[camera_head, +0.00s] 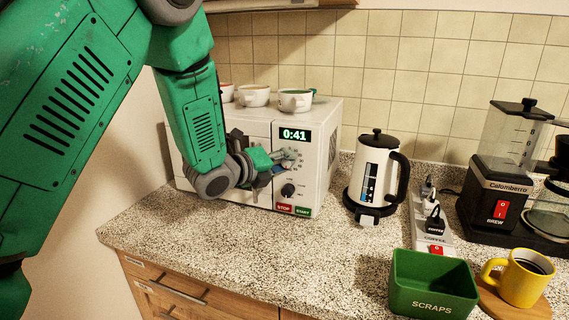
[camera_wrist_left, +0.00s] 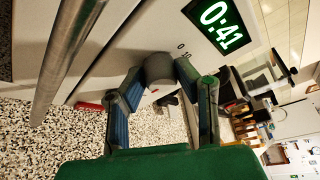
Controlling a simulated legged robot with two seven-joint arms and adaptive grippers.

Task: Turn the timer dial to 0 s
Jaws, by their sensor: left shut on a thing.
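The microwave (camera_head: 325,135) is white and stands against the tiled wall. Its green display (camera_head: 295,134) reads 0:41, and the same display shows in the left wrist view (camera_wrist_left: 222,27). My left gripper (camera_head: 284,159) is at the control panel just below the display. In the left wrist view its two fingers (camera_wrist_left: 161,75) are closed on the grey round timer dial (camera_wrist_left: 159,67). In the head view the gripper largely hides that dial, and some scale marks show beside it. A second black dial (camera_head: 288,190) sits lower, above the red STOP and green START buttons (camera_head: 293,209). My right gripper is not in view.
Several cups (camera_head: 254,96) stand on top of the microwave. A white kettle (camera_head: 374,170) stands to its right, with a power strip (camera_head: 430,225) beyond. A coffee maker (camera_head: 500,185), green scraps bin (camera_head: 432,285) and yellow mug (camera_head: 521,278) are at right. The counter's front middle is clear.

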